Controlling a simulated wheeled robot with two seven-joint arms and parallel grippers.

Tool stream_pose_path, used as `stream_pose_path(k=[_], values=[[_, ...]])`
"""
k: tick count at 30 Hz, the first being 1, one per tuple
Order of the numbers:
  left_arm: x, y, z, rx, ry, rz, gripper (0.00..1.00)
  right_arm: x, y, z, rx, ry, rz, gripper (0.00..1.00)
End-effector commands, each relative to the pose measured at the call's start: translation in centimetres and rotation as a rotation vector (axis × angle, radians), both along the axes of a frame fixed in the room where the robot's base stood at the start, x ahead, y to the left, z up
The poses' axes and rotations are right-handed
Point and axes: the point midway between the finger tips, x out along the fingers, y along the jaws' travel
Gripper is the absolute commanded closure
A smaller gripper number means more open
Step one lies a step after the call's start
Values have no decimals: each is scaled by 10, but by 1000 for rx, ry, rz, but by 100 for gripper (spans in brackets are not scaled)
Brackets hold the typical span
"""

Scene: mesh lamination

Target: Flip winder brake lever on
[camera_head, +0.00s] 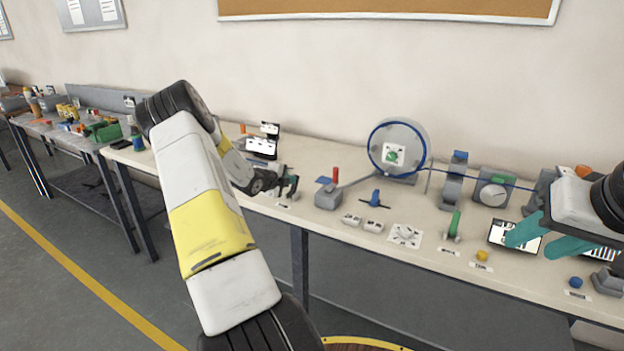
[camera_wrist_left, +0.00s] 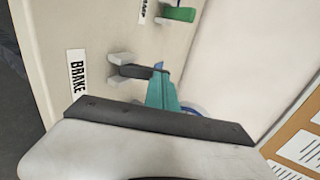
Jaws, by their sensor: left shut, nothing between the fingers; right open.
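The brake lever (camera_wrist_left: 135,71) is a dark bar in a light grey bracket (camera_wrist_left: 121,60), beside a white label reading BRAKE (camera_wrist_left: 77,72) in the left wrist view. My left gripper (camera_wrist_left: 164,88) is shut and empty, its teal fingertips at or very near the bar's free end; I cannot tell whether they touch. In the head view my left gripper (camera_head: 291,186) is low over the bench, left of the red-handled grey block, and the lever is mostly hidden there. My right gripper (camera_head: 546,241) is open and empty over the right part of the bench.
The grey block with a red handle (camera_head: 335,174) stands close to the right of my left gripper. A blue-rimmed reel (camera_head: 398,150) is behind it. White screens (camera_head: 262,147) stand at the back left. A green handle (camera_wrist_left: 178,14) shows beyond the lever in the wrist view.

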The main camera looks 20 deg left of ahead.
Motion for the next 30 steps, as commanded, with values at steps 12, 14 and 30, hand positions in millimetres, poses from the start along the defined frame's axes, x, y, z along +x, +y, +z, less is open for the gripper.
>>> stream_pose_path(k=[12,14,30], values=[[6,-1,0,-1,-2,-1,100,0,0,0,0,0,0,56],[7,-1,0,-1,-3,-1,100,0,0,0,0,0,0,56],[5,-3,8,1,-5,-5,100,0,0,0,0,0,0,56]])
